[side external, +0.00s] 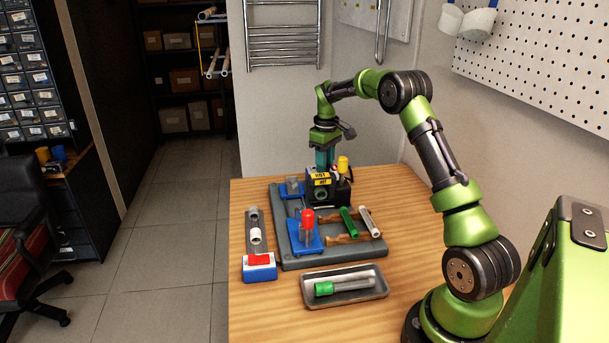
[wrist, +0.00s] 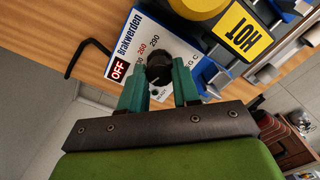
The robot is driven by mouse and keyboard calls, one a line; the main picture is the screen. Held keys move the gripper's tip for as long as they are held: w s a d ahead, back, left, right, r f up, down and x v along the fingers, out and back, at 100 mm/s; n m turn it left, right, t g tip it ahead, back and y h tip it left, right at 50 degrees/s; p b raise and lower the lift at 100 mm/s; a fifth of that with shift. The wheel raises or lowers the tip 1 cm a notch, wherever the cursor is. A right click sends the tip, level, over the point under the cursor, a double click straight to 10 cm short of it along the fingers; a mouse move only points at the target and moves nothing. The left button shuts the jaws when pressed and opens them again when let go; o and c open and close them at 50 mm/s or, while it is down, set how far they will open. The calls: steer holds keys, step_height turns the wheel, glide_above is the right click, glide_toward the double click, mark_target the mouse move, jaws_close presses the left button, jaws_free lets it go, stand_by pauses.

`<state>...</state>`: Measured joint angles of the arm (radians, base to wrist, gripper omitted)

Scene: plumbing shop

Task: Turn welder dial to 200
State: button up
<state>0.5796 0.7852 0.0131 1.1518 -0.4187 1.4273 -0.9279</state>
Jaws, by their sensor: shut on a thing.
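The welder (side external: 322,190) stands at the back of the grey board, with a yellow "HOT" label on it. In the wrist view its white "Brakwerden" panel (wrist: 122,50) shows a red "OFF" display and a printed temperature scale, partly hidden by my fingers. The black round dial (wrist: 159,67) sits on this panel. My gripper (wrist: 160,82) has its two teal fingers on either side of the dial, shut on it. In the side view my gripper (side external: 324,158) points down onto the welder; the dial is hidden there. The dial's exact setting is hard to read.
A black hex key (wrist: 88,57) lies left of the panel. A tray (side external: 343,296) with a green-ended pipe lies nearer. The table's right side is fairly clear.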

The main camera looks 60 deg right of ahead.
steer(key=shift+r+n, duration=0.15)
steer(key=shift+n, duration=0.15)
steer(key=o, duration=1)
steer(key=shift+o, duration=0.2)
step_height(320, 180, up, 17)
stand_by(0.4)
